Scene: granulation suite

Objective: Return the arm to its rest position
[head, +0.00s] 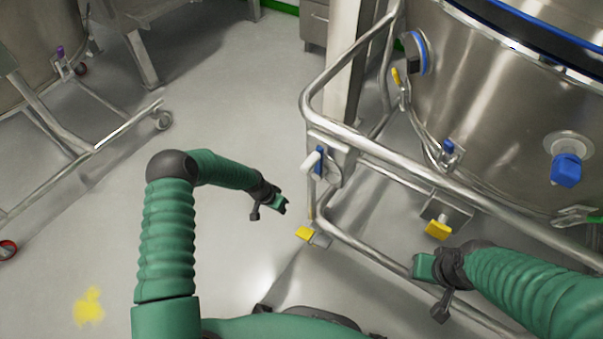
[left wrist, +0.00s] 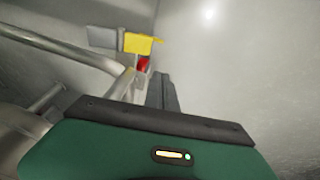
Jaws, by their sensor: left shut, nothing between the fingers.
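My left arm (head: 168,235) is green with a ribbed sleeve. It rises from the lower left, bends at a dark elbow and reaches right over the floor. My left gripper (head: 281,206) is shut and empty, short of the steel frame. In the left wrist view its dark closed fingers (left wrist: 163,92) show beyond the green gripper body. My right arm (head: 535,290) comes in from the lower right. My right gripper (head: 424,268) is close to the lower rail of the frame in the picture. I cannot tell whether it is open or touches the rail.
A steel vessel (head: 480,110) on a tubular frame (head: 375,150) fills the right side. Yellow pedals (head: 304,233) (head: 438,229) sit low on it; one shows in the left wrist view (left wrist: 140,44). A wheeled steel frame (head: 100,145) stands left. Grey floor (head: 235,100) between is clear.

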